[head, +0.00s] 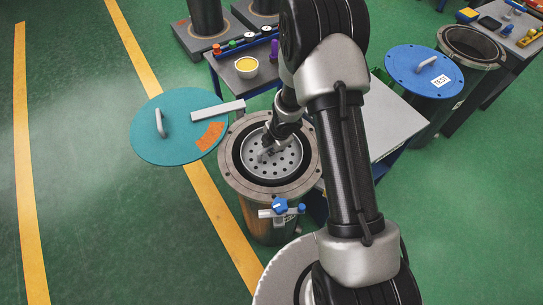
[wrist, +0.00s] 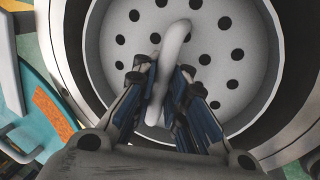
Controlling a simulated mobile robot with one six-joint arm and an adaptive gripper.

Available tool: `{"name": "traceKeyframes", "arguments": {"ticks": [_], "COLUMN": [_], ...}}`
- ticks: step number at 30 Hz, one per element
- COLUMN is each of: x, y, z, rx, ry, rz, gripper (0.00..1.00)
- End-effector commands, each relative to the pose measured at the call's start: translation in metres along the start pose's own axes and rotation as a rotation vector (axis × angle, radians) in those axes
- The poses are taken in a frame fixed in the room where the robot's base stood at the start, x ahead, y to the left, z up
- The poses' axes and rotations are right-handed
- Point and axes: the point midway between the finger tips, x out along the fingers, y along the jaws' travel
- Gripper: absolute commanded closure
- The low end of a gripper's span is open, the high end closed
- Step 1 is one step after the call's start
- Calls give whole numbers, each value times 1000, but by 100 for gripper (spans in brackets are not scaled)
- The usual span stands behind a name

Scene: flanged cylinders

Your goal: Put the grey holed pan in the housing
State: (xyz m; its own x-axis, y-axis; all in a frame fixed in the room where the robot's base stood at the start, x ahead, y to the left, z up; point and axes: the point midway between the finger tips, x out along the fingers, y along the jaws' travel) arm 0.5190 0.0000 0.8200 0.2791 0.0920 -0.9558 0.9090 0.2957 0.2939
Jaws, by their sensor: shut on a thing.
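The grey holed pan (head: 285,166) sits inside the round mouth of the housing (head: 239,185), a flanged cylinder, in the head view. In the wrist view the pan (wrist: 236,60) fills the middle, with its round holes and an upright bar handle (wrist: 174,45). My gripper (wrist: 166,75) is shut on that handle, one finger on each side. In the head view my gripper (head: 268,148) is over the pan and partly hidden by my wrist. A dark gap shows between pan and rim. I cannot tell how deep the pan sits.
A teal lid (head: 165,140) is swung open left of the housing. A blue clamp knob (head: 280,205) is on its front. A blue-lidded cylinder (head: 424,70) and an open cylinder (head: 470,45) stand at right.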

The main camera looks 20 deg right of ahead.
Motion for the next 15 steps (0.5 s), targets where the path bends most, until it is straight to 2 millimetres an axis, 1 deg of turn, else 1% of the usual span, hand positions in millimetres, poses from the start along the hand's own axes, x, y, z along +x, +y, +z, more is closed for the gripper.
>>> {"name": "traceKeyframes", "arguments": {"ticks": [9,11,15], "x": [38,40,38], "y": [-11,-12,-11], "z": [0,0,0], "rx": [0,0,0], "ry": [0,0,0], "rz": [1,1,2], "gripper": [100,100,100]}}
